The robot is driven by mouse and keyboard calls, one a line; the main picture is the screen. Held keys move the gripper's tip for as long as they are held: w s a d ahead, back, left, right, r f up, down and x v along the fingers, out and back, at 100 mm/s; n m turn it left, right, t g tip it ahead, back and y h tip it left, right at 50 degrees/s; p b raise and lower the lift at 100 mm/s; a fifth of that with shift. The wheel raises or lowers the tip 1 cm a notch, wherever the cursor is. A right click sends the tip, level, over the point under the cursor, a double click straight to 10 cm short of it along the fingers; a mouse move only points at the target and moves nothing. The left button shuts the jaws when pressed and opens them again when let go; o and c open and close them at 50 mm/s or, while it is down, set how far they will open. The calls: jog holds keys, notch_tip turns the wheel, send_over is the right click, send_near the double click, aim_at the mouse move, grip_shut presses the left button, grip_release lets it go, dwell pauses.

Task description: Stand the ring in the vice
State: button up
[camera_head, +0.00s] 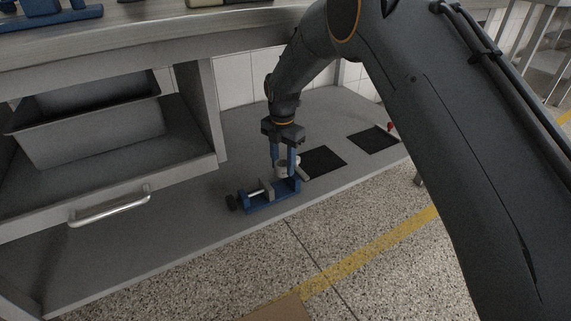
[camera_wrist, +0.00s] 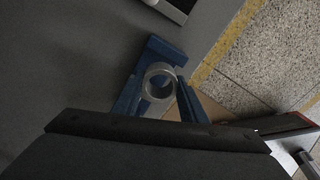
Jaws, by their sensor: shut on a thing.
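My gripper (camera_head: 283,168) points down from the arm onto the low grey shelf, its two blue fingers shut on a grey metal ring (camera_head: 282,171). In the wrist view the ring (camera_wrist: 147,80) shows as an open circle between the fingers. The blue vice (camera_head: 272,201) lies on the shelf near its front edge, with a grey sliding jaw and a dark knob at its left end. In the head view the ring is just above or at the vice's right part. Whether it touches the vice, I cannot tell.
Two black mats (camera_head: 322,161) (camera_head: 373,140) lie on the shelf to the right, with a small red item (camera_head: 390,127) by the farther one. A grey tray (camera_head: 95,135) and a handled drawer front (camera_head: 110,207) stand at left. The shelf between is mostly clear.

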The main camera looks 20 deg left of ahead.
jog(key=a, duration=0.2)
jog(key=b, duration=0.3)
send_over(281, 188)
notch_tip(281, 188, down, 5)
jog(key=shift+f, duration=0.1)
jog(key=shift+f+b, duration=0.55)
jog(key=shift+f, duration=0.6)
jog(key=o, duration=1.2)
jog(key=shift+r, duration=0.1)
